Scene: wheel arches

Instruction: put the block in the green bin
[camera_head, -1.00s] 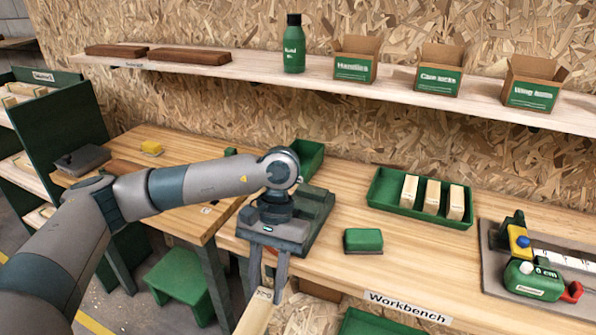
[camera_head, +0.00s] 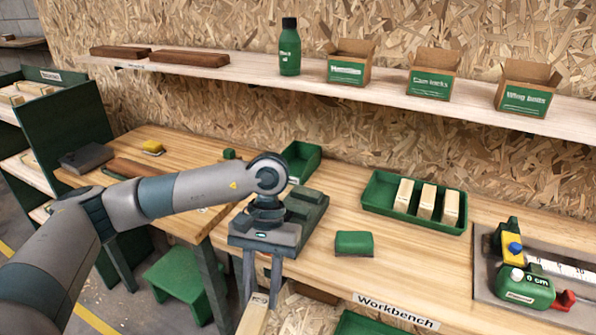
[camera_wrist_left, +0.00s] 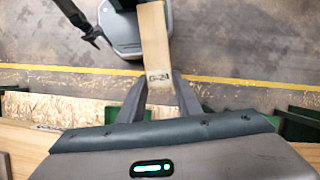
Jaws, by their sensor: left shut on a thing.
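My left gripper (camera_head: 262,296) is shut on a pale wooden piece (camera_head: 254,319), low in front of the workbench's front edge. In the left wrist view the fingers (camera_wrist_left: 160,98) clasp this long wooden piece (camera_wrist_left: 155,45), which bears a dark mark like "G-24". A small green block (camera_head: 229,154) sits on the left table. A larger green block (camera_head: 354,243) lies on the workbench. An open green bin (camera_head: 301,158) stands at the back, partly hidden by my arm. Part of another green container (camera_head: 372,324) shows at the bottom edge. My right gripper is out of view.
A green tray (camera_head: 378,191) holds several pale wooden blocks (camera_head: 426,199). A measuring fixture (camera_head: 540,272) lies at right. A shelf (camera_head: 400,98) with boxes and a bottle spans the back. A green stool (camera_head: 180,281) stands below. The workbench (camera_head: 410,262) is clear at its front middle.

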